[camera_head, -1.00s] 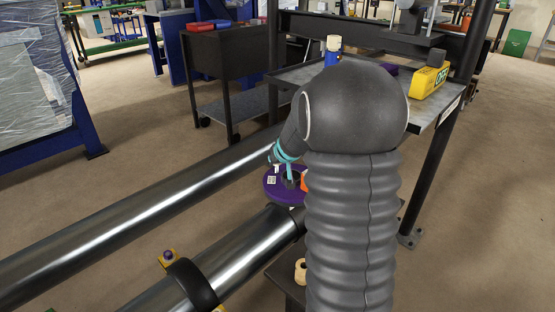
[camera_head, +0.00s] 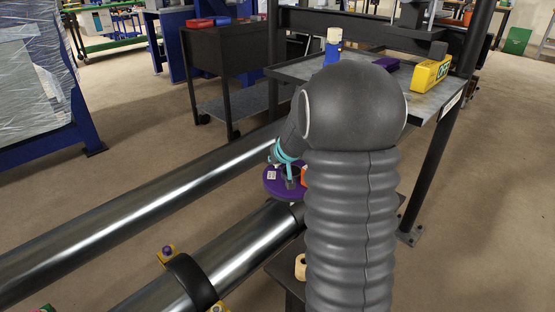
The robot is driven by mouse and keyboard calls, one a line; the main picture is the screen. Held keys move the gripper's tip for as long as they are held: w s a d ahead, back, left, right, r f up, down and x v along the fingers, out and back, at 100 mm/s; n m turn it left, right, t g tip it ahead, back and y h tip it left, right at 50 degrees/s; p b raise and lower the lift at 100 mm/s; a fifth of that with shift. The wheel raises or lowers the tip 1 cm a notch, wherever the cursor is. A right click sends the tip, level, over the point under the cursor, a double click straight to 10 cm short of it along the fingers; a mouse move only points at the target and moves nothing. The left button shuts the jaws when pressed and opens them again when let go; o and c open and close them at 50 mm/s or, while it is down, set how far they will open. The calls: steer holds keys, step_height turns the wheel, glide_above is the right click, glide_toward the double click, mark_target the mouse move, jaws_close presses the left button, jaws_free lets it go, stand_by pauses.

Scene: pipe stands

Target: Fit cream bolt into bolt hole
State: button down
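A cream piece (camera_head: 301,266), which looks like the cream bolt, sits on a dark stand at the bottom, partly hidden by my arm. A black pipe clamp (camera_head: 192,283) spans the near pipe, with yellow lugs at its ends. A purple bolt head (camera_head: 167,249) sits in its far lug. I cannot make out an empty bolt hole. My gripper (camera_head: 290,182) is mostly hidden behind my arm, over or near a purple disc (camera_head: 273,189) by the pipe's far end. Whether its fingers are open or shut does not show.
Two long steel pipes (camera_head: 140,217) run diagonally across the left. A grey shelf (camera_head: 300,69) behind my arm bears a blue bottle with a cream cap (camera_head: 333,46) and a yellow box (camera_head: 430,72). A dark post (camera_head: 432,170) stands at right. Floor is clear further right.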

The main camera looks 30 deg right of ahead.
steer(key=shift+f+b, duration=0.4)
steer(key=shift+f, duration=0.2)
steer(key=c, duration=0.8)
jaws_free()
steer(key=shift+p+v, duration=1.5)
steer(key=shift+v, duration=0.95)
steer(key=v, duration=1.2)
steer(key=shift+s, duration=0.1)
